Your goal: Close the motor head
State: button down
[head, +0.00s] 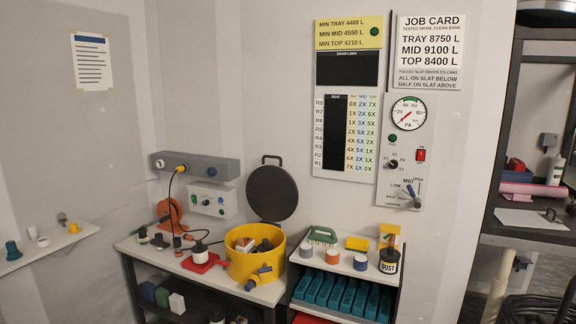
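The motor head appears to be the dark grey round lid (272,193) with a small handle at its top edge. It stands upright, swung open, behind the yellow drum (240,268). The drum sits on the bench, its top uncovered. A yellow fitting with a blue part (260,277) sticks out of the drum's front. My gripper is not in view.
A red tray with a dark-capped jar (200,252) and cables lie left of the drum. A shelf (345,262) on the right holds a green brush (322,234), jars and a DUST pot (389,261). A wall panel with a gauge (408,113) is above.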

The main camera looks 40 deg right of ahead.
aim_at(272, 193)
jog(key=z, duration=0.1)
jog(key=i, duration=1)
jog(key=u, duration=0.05)
